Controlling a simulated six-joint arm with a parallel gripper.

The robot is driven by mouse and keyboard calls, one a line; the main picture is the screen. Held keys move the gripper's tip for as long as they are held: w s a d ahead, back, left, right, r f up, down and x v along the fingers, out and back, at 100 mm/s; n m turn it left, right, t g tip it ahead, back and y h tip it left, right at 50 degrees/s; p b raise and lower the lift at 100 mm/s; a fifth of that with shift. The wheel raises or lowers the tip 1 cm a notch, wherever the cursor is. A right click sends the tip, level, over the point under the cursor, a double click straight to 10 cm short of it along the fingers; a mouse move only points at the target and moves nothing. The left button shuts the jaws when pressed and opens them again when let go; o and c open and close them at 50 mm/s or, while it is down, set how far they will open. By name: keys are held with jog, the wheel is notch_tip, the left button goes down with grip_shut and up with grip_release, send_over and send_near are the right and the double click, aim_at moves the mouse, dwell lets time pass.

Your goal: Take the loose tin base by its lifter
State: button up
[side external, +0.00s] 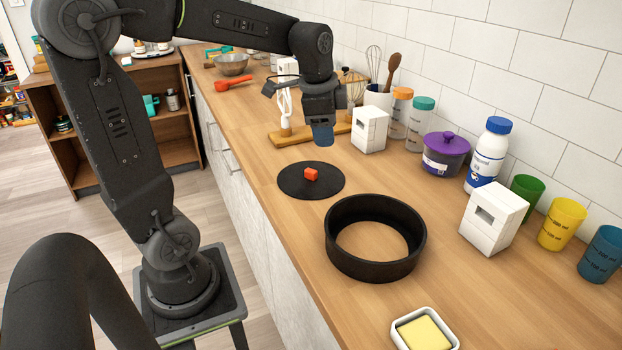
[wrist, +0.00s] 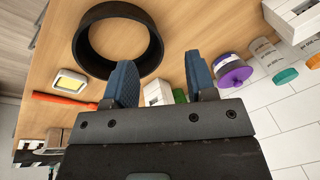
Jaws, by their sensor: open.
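The loose tin base is a flat black disc (side external: 292,186) lying on the wooden counter in the side view. A small orange-red block, the lifter (side external: 311,175), stands near its middle. My gripper (side external: 322,140) is above the counter, just behind and slightly right of the disc, apart from the lifter. In the wrist view my gripper (wrist: 160,62) shows two blue fingers spread apart with nothing between them. The black tin ring (side external: 340,240) sits on the counter in front of the disc; it also shows in the wrist view (wrist: 88,52). The disc and lifter are not visible in the wrist view.
White blocks (side external: 370,130) (side external: 493,217) stand along the wall side, with a purple lidded pot (side external: 446,155), a white bottle (side external: 487,158) and coloured cups (side external: 562,224). A wooden board (side external: 290,137) with utensils is behind. A butter dish (side external: 397,336) is in front.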

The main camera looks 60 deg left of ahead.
jog(key=w+a+f+m+g, duration=0.1)
jog(key=w+a+f+m, duration=0.2)
jog(key=a, duration=0.5)
jog(key=m+g+h, duration=0.1)
jog(key=m, duration=0.1)
send_near(308, 169)
jog(key=f, duration=0.2)
jog(key=w+f, duration=0.1)
jog(key=f, duration=0.1)
jog(key=shift+f, duration=0.4)
jog(key=shift+s+d+f, duration=0.1)
jog(key=shift+s+f, duration=0.05)
jog(key=shift+f, duration=1.2)
jog(key=shift+s+f, duration=0.15)
jog(key=shift+f, duration=1.2)
grip_shut()
